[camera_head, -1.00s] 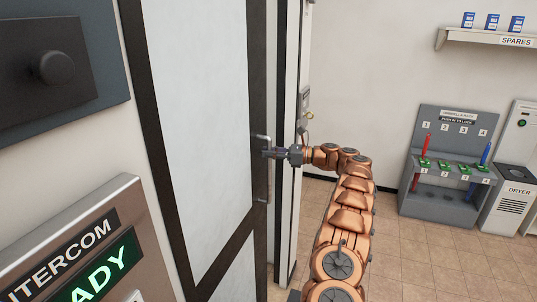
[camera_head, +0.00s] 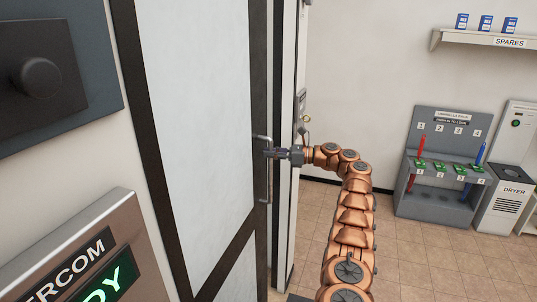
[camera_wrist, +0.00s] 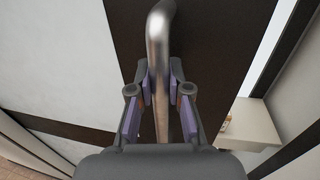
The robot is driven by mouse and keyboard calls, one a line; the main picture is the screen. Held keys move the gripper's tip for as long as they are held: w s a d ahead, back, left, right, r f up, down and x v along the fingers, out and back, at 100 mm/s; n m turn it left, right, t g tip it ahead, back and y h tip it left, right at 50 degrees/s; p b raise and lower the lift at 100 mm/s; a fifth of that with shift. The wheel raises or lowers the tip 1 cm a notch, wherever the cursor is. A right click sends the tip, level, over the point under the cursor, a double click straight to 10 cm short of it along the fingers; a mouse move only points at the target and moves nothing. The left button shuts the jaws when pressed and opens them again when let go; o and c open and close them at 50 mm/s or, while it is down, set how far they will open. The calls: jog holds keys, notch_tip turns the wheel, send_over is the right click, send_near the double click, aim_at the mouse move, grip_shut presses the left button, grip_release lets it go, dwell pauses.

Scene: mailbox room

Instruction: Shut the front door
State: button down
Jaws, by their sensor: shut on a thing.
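The front door (camera_head: 195,110) is a white panel in a dark frame, filling the left-middle of the head view. Its upright metal handle (camera_head: 268,195) is on the dark right edge. My gripper (camera_head: 270,153) reaches it from the right and is shut around the bar. In the wrist view the handle (camera_wrist: 160,40) runs down between the two fingers (camera_wrist: 161,92), with the dark door edge (camera_wrist: 215,50) behind it. A narrow pale strip shows between the door edge and the dark upright to its right. I cannot tell how far open the door stands.
An intercom panel (camera_head: 95,262) and a dark knob plate (camera_head: 40,75) are close on the left. An umbrella rack (camera_head: 440,165), a dryer (camera_head: 510,195) and a spares shelf (camera_head: 485,38) stand along the right. Tiled floor (camera_head: 415,255) is clear.

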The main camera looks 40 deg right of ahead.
jog(key=shift+d, duration=0.15)
jog(key=c, duration=1.3)
grip_release()
jog(key=shift+r, duration=0.15)
jog(key=shift+c, duration=0.2)
jog(key=shift+o, duration=1.2)
jog(key=shift+s+a, duration=0.1)
jog(key=shift+a, duration=0.1)
